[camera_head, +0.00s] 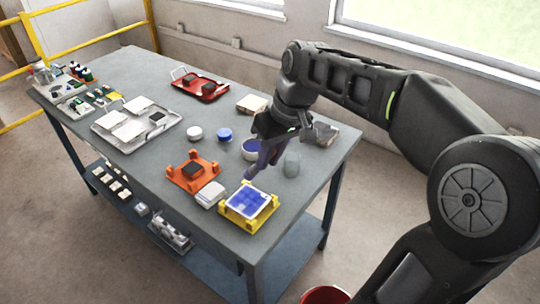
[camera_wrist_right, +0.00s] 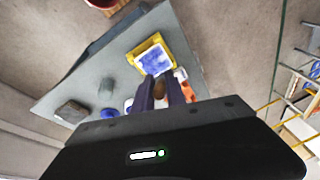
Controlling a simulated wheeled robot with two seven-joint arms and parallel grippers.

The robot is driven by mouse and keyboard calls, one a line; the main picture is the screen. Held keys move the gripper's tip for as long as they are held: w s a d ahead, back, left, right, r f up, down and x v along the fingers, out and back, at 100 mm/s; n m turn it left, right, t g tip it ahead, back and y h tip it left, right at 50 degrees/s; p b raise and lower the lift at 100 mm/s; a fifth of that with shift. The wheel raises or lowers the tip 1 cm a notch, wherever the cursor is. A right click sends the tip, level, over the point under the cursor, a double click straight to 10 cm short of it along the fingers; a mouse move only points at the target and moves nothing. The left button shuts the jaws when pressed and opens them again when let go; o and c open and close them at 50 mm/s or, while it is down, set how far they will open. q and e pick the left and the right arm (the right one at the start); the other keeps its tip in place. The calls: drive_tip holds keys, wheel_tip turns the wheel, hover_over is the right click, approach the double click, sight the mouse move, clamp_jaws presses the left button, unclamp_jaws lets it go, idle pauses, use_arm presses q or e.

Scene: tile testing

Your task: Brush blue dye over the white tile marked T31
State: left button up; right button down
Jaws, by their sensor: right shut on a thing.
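A tile (camera_head: 249,201) lies in a yellow holder (camera_head: 233,214) near the table's front corner. Its face is mostly blue with paler streaks and a white rim; no marking is readable. It also shows in the right wrist view (camera_wrist_right: 154,59). My right gripper (camera_head: 261,163) is just behind and above the tile, fingers pointing down. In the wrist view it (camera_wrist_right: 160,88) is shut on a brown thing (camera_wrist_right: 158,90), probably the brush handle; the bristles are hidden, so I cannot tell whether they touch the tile. A bowl with blue inside (camera_head: 250,149) stands behind the fingers. My left gripper is not in view.
An orange holder (camera_head: 181,181) with a dark tile and a white block (camera_head: 210,194) sit left of the yellow holder. A translucent cup (camera_head: 291,164) stands close right of my gripper. White and blue round pieces, a red tray (camera_head: 210,93) and a grey tray (camera_head: 172,132) lie farther back.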

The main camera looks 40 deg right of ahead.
drive_tip(key=shift+w+a+n, duration=0.3)
drive_tip(key=shift+a, duration=0.15)
drive_tip(key=shift+t, duration=0.3)
drive_tip(key=shift+f, duration=0.1)
wheel_tip(320, 180, down, 5)
drive_tip(key=b, duration=0.3)
drive_tip(key=shift+b, duration=0.4)
